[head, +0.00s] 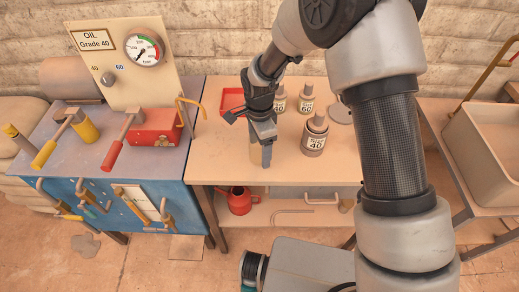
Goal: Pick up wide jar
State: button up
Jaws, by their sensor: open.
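The wide jar (315,138) appears to be the larger grey-brown jar with a white label reading 40, standing upright on the wooden bench. My gripper (261,155) hangs fingers-down over the bench, to the left of this jar and apart from it. The fingers are open, seen nearly edge-on. Whether anything lies between them is hard to see.
Smaller jars stand behind: one labelled 60 (306,98) and one labelled 40 (280,99), partly behind my gripper. A red tray (231,101) and a grey disc (341,113) lie on the bench (218,160). The bench's front is clear. A gauge panel (128,62) stands left.

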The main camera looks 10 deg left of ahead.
jog(key=c, duration=1.2)
jog(key=shift+c, duration=0.2)
jog(key=shift+r, duration=0.15)
